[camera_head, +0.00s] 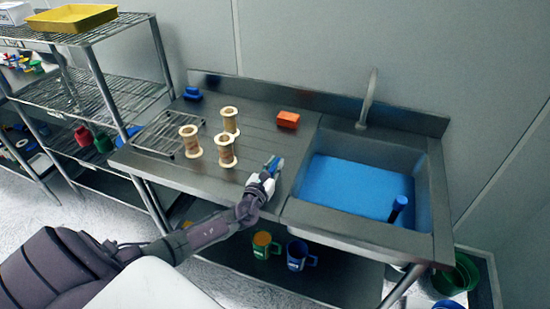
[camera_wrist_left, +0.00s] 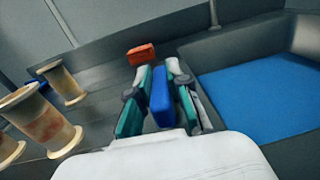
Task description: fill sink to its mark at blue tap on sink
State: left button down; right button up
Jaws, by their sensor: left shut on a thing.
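The steel sink (camera_head: 433,200) at the right of the counter holds a flat blue surface (camera_head: 360,188) that looks like water. It also shows in the left wrist view (camera_wrist_left: 265,95). A dark blue upright piece (camera_head: 398,208) stands at its front right. A grey spout (camera_head: 367,100) rises behind the basin. My left gripper (camera_head: 272,168) is over the counter left of the basin. In the left wrist view its teal-padded fingers (camera_wrist_left: 160,100) are shut on a blue handle-like piece (camera_wrist_left: 162,98); I cannot tell what it joins. No level mark is discernible. My right gripper is not in view.
Several tan spools (camera_head: 226,150) stand left of my gripper near a wire rack (camera_head: 168,135). An orange block (camera_head: 288,119) and a blue item (camera_head: 193,93) lie behind. Mugs (camera_head: 301,255) sit below the counter. A wire shelf (camera_head: 100,90) stands at left.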

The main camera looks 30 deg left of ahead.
pick_arm(q)
jog(key=shift+r+n+y, duration=0.1)
jog(key=shift+n+y, duration=0.5)
jog(key=shift+y, duration=0.3)
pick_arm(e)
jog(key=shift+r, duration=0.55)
pick_arm(q)
jog(key=c, duration=1.1)
grip_release()
jog(key=v, duration=1.2)
jog(key=shift+r, duration=0.15)
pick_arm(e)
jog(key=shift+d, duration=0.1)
